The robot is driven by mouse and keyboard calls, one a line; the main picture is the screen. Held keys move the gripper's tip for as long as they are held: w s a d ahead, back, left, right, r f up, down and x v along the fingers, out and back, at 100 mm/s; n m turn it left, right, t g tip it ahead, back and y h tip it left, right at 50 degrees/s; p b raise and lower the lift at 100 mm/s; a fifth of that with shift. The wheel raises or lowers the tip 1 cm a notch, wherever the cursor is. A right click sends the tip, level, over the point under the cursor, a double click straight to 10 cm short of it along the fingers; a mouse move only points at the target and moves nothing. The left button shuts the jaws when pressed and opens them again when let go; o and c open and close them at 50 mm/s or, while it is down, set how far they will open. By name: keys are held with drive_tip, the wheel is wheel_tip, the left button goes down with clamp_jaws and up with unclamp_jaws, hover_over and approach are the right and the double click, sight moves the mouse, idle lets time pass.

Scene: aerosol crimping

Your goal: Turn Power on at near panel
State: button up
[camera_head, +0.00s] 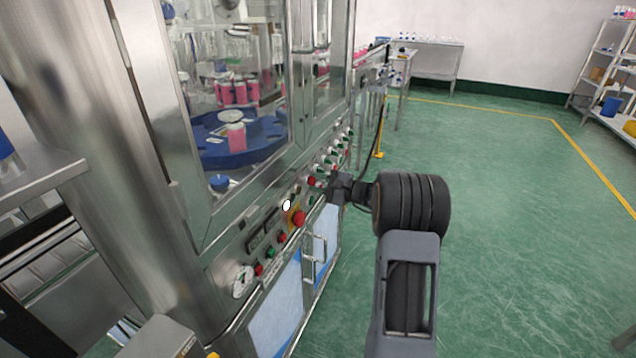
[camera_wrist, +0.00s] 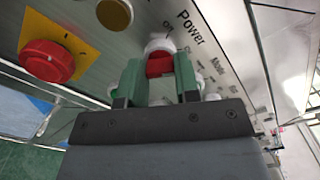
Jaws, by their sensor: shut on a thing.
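My gripper (camera_wrist: 158,70) is shut on this knob, with one green-grey finger on each side. In the head view my gripper (camera_head: 335,184) is at the control panel of the machine, and the held knob is too small to make out there. The fingers and gripper body hide part of the panel.
A red emergency stop (camera_wrist: 48,58) on a yellow plate is left of my gripper; it also shows in the head view (camera_head: 299,218). Several buttons and a gauge (camera_head: 242,281) line the panel. Door handles (camera_head: 320,250) stick out below. The green floor at right is clear.

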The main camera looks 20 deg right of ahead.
drive_tip(key=o, duration=0.9)
drive_tip(key=shift+d, duration=0.1)
drive_tip(key=v, duration=1.3)
drive_tip(key=shift+s+d, duration=0.15)
drive_tip(key=shift+s, duration=0.2)
